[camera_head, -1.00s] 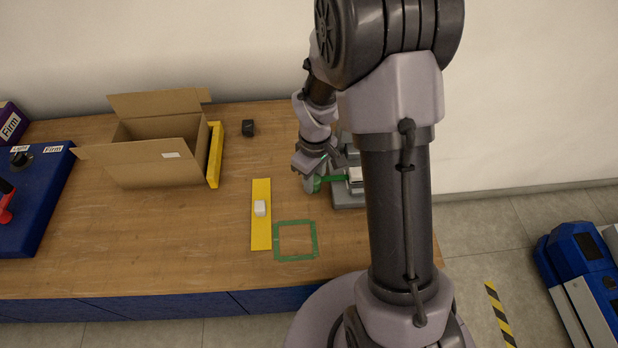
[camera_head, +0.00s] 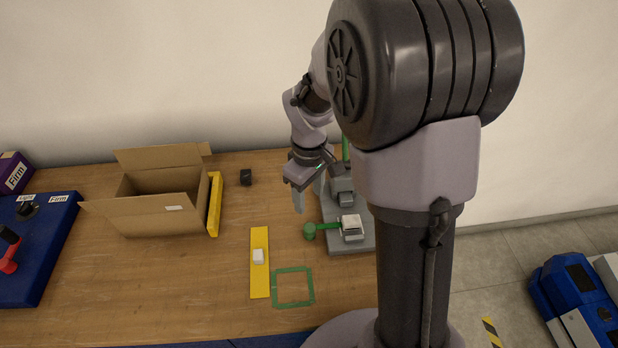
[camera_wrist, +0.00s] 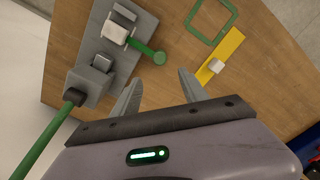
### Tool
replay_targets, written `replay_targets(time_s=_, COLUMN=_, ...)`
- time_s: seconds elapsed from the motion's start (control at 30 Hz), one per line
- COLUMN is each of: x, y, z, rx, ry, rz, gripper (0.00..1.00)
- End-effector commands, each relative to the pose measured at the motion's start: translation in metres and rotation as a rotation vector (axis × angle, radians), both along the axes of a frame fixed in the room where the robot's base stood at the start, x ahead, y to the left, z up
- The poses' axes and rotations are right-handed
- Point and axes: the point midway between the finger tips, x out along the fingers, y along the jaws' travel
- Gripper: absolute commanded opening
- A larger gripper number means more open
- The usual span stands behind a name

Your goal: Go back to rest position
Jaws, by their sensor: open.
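My gripper (camera_head: 310,192) is open and empty above the wooden table, left of a grey device with green handles. In the wrist view my gripper (camera_wrist: 157,88) shows two spread fingers with nothing between them. The grey device (camera_head: 352,247) has a white block (camera_head: 351,226) on its front part. A green knobbed handle (camera_head: 310,231) points left from it, and another green lever (camera_head: 346,150) stands up behind. In the wrist view the grey device (camera_wrist: 98,45) lies beyond the left finger, apart from it. My arm hides part of the device in the head view.
A yellow strip (camera_head: 260,285) with a small white block (camera_head: 258,256) lies beside a green taped square (camera_head: 293,305). An open cardboard box (camera_head: 155,215), a yellow bar (camera_head: 214,205) and a small black block (camera_head: 246,177) stand farther left. A blue panel (camera_head: 45,225) is at far left.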

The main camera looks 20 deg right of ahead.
Motion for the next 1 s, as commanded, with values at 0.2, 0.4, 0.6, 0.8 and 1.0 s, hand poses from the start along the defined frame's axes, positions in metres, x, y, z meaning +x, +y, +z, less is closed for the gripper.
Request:
replay_targets(time_s=0.2, x=0.0, y=0.0, z=0.03, rx=0.0, ry=0.0, rz=0.001, gripper=0.52)
replay_targets(time_s=0.4, x=0.0, y=0.0, z=0.03, rx=0.0, ry=0.001, rz=0.001, gripper=0.52)
replay_targets(time_s=0.6, x=0.0, y=0.0, z=0.03, rx=0.0, ry=0.001, rz=0.0, gripper=0.52)
replay_targets(time_s=0.8, x=-0.017, y=0.017, z=0.059, rx=0.017, ry=-0.08, rz=-0.116, gripper=0.52)
replay_targets(time_s=1.0, x=-0.095, y=0.067, z=0.113, rx=0.158, ry=-0.288, rz=-0.498, gripper=0.52)
